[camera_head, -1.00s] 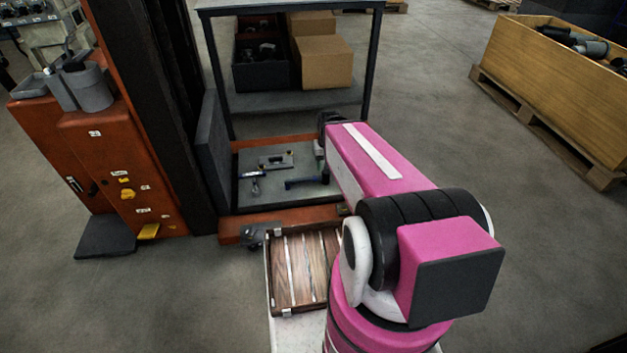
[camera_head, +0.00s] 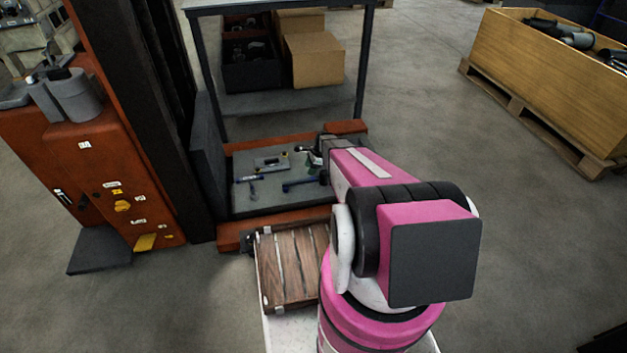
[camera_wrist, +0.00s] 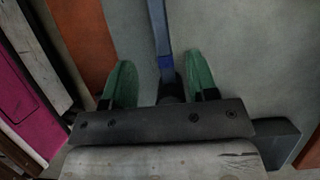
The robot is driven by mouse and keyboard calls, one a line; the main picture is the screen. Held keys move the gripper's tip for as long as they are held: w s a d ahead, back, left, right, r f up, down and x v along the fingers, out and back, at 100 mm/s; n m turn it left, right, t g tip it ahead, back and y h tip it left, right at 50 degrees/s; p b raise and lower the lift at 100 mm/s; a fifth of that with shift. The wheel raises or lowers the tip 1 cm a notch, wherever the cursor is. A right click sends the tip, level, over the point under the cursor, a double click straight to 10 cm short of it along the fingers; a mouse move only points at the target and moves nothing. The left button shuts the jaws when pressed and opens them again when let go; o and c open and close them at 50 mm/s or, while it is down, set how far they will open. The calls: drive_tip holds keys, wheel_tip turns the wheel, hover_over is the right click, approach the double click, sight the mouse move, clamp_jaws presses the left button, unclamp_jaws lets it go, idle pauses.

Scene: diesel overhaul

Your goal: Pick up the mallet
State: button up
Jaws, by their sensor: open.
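One, with a grey crosswise head, is at the left (camera_head: 251,181); the other, dark blue (camera_head: 300,185), lies nearer my gripper. I cannot tell for sure which is the mallet.
A flat tool (camera_head: 270,163) lies on the tray's far side. The orange frame (camera_head: 285,222) edges the tray, with a dark mast at the left. A slatted wooden box (camera_head: 290,268) is in front. A shelf with cartons (camera_head: 314,60) stands behind.

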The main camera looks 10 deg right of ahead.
sight(303, 180)
drive_tip(key=x, duration=1)
drive_tip(key=shift+a, duration=0.2)
clamp_jaws()
